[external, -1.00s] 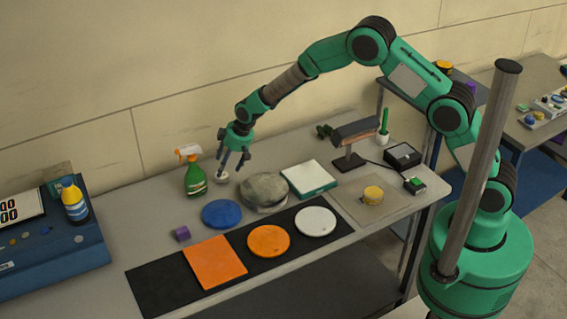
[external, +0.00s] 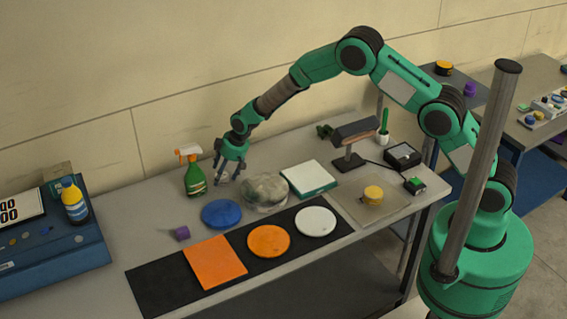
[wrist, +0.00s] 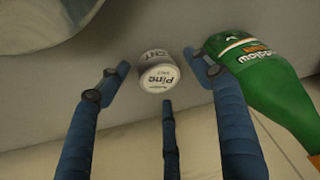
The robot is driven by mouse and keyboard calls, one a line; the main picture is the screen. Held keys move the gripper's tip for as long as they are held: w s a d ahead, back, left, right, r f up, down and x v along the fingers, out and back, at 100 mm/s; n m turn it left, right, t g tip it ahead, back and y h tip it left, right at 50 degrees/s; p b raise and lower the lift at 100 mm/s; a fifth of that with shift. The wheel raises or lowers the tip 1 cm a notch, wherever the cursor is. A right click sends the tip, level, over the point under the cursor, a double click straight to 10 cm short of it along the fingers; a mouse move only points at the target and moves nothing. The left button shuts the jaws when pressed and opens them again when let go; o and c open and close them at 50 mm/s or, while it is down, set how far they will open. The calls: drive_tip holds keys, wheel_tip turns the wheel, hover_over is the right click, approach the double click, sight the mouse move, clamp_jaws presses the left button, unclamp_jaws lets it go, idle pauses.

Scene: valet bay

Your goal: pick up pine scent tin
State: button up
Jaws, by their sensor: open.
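The pine scent tin is a small white tin (wrist: 160,80) with a "Pine" label, standing on the bench in the wrist view. In the external view the tin (external: 221,177) is partly hidden behind my fingers. My gripper (external: 228,180) is open and points down over the tin. In the wrist view my gripper's blue fingers (wrist: 160,85) are spread, with the tin between and beyond their tips. I cannot tell whether any finger touches it.
A green spray bottle (external: 194,178) stands close beside the tin, next to one finger in the wrist view (wrist: 265,80). A blue disc (external: 221,214) and purple cube (external: 181,233) are nearer the front.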

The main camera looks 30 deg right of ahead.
sight(223, 175)
idle(0.5)
drive_tip(key=c, duration=1.2)
drive_tip(key=shift+r, duration=0.1)
wheel_tip(223, 175, up, 10)
idle(0.4)
